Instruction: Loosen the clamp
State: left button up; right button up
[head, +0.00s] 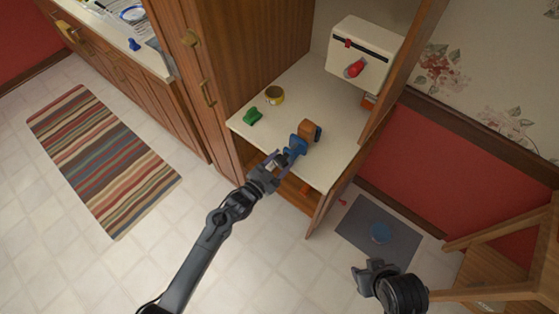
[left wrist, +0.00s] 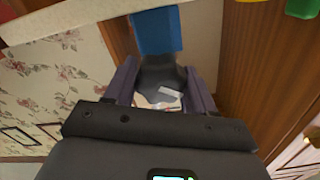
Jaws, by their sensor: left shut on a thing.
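The blue clamp (head: 296,147) sits at the front edge of the cream worktop in the open cupboard. In the left wrist view its blue body (left wrist: 157,30) is at the top, with a dark grey part (left wrist: 160,72) below it. My left gripper (head: 277,160) is at the clamp, and its fingers (left wrist: 160,88) are shut on the dark grey part. The exact finger contact is partly hidden. My right gripper (head: 376,277) is low on the right, away from the clamp, and its finger gap does not show clearly.
A brown block (head: 309,130) stands right behind the clamp. A green object (head: 253,116) and a yellow tin (head: 275,95) are on the worktop (head: 330,167). The cupboard door (head: 335,200) stands open on the right.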

pick_arm(q)
jog(key=n, duration=0.2)
jog(key=n+p, duration=0.1)
jog(key=n, duration=0.3)
jog(key=shift+w+r+n, duration=0.1)
jog(key=shift+r+n, duration=0.2)
jog(key=shift+r, duration=0.05)
jog(key=shift+n+p, duration=0.7)
jog(key=shift+n, duration=1.5)
jog(key=o, duration=1)
jog(key=shift+f, duration=0.25)
jog(key=shift+a, duration=0.1)
jog(key=shift+a, duration=0.1)
